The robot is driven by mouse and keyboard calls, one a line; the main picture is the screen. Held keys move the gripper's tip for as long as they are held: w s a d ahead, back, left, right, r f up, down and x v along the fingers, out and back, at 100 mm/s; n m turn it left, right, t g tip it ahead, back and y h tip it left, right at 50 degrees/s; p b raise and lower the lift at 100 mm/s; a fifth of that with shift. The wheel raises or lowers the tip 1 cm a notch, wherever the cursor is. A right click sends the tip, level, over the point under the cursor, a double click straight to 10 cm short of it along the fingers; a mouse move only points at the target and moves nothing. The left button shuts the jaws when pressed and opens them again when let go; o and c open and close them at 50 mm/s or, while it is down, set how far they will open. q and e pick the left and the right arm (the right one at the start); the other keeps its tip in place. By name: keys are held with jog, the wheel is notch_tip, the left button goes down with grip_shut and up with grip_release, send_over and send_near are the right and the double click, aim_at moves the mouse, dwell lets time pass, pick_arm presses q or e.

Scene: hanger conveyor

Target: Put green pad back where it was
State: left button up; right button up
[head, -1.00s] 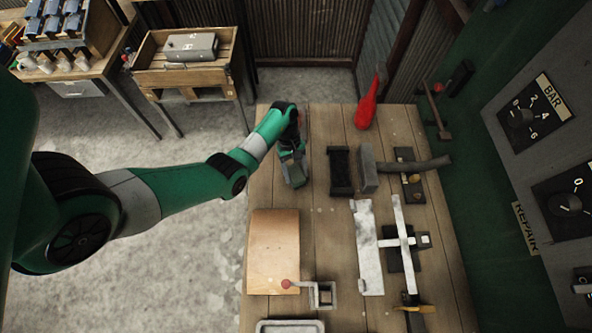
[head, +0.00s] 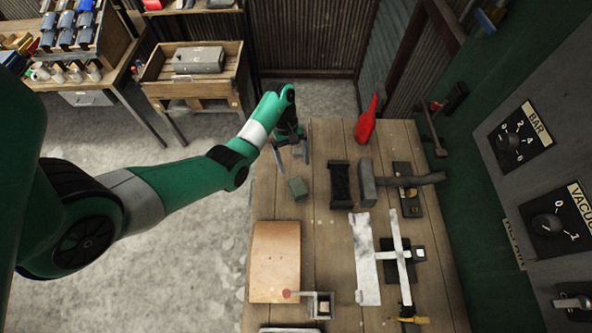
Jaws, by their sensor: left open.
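The green pad (head: 298,187) is a small dull green block lying on the wooden workbench (head: 320,222), left of a black brush-like block. My left gripper (head: 293,155) is open just beyond the pad, near the bench's far left part, its fingers spread apart. The pad is outside the fingers, with a small gap between them. My right gripper is not in view.
Right of the pad are a black block (head: 340,184) and a grey block (head: 367,182). A red bottle (head: 366,121) stands at the back. A tan board (head: 275,262) and white metal strip (head: 365,258) lie nearer. Bench between pad and board is clear.

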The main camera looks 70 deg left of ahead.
pick_arm(q)
jog(key=shift+a+r, duration=0.3)
jog(key=shift+r, duration=0.3)
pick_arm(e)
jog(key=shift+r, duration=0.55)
